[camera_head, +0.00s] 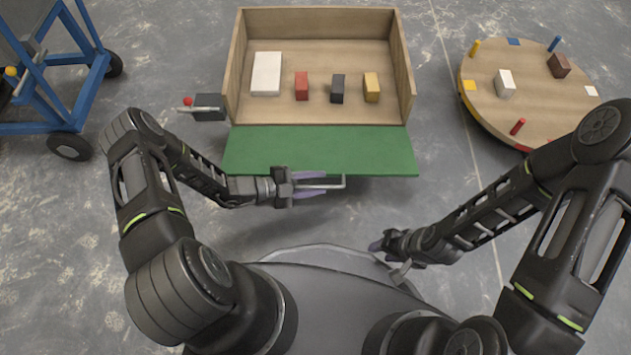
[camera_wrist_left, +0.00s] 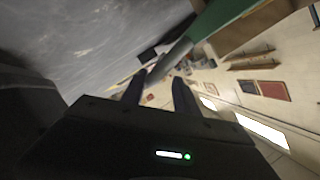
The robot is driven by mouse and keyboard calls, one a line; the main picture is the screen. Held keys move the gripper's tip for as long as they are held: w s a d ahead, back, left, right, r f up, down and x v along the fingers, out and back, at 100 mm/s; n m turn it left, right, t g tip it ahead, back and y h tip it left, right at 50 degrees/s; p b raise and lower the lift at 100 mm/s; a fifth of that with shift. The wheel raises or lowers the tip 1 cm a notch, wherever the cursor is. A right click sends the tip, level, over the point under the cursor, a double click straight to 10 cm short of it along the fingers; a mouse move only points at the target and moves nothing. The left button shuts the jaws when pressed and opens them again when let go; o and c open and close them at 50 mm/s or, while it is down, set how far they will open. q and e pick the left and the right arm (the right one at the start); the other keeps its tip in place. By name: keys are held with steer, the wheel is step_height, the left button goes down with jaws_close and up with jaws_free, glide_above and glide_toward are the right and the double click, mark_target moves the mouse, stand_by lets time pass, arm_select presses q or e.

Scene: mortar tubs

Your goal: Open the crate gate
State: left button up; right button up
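The wooden crate (camera_head: 319,17) stands at the back centre of the head view. Its green gate (camera_head: 318,150) is folded down at the front, leaving the front side open. A grey bar handle (camera_head: 338,183) sits at the gate's front edge. My left gripper (camera_head: 322,184) is at this handle, its two fingers apart with the bar between them. The wrist view shows the left fingers (camera_wrist_left: 159,92) spread below the green gate (camera_wrist_left: 222,18). My right gripper (camera_head: 378,244) is low at the centre right, away from the crate; its finger gap is unclear.
A white block (camera_head: 267,74), a red block (camera_head: 301,86), a black block (camera_head: 337,89) and a yellow block (camera_head: 371,87) are in the crate. A dark latch box with a red knob (camera_head: 209,107) is left of it. A round table (camera_head: 530,90) stands right, a blue cart (camera_head: 60,100) left.

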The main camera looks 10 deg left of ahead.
arm_select(q)
steer(key=shift+r, duration=0.1)
steer(key=p+v, duration=0.2)
steer(key=v, duration=0.5)
steer(key=shift+s+a, duration=0.15)
steer(key=shift+a, duration=0.2)
steer(key=shift+r, duration=0.15)
